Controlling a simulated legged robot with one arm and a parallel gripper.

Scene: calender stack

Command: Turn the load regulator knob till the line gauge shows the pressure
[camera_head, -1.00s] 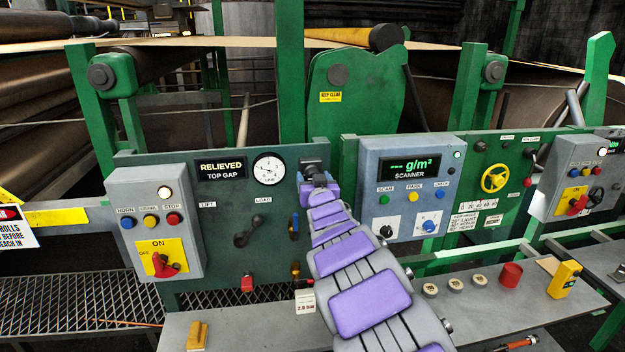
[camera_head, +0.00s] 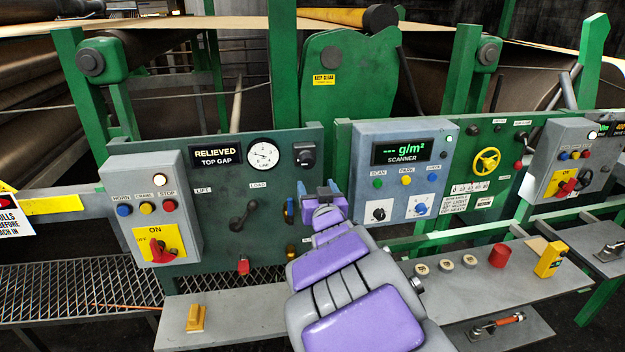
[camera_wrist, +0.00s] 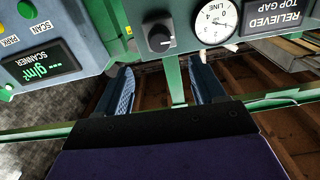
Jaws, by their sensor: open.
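The black knob (camera_head: 305,154), which I take for the load regulator knob, sits on a grey plate on the green panel; no label on it is legible. It also shows in the wrist view (camera_wrist: 160,38), where the picture is upside down. The round white line gauge (camera_head: 263,153) is just left of it, and on its right in the wrist view (camera_wrist: 215,20). Its needle reading is too small to tell. My gripper (camera_head: 321,190) is open and empty, below and slightly right of the knob, apart from it. Its spread fingers (camera_wrist: 162,82) show in the wrist view.
A RELIEVED display (camera_head: 216,156) is left of the gauge. A load lever (camera_head: 243,213) is on the same panel. The scanner box (camera_head: 402,170) stands close right of the knob. A grey shelf (camera_head: 245,318) runs below.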

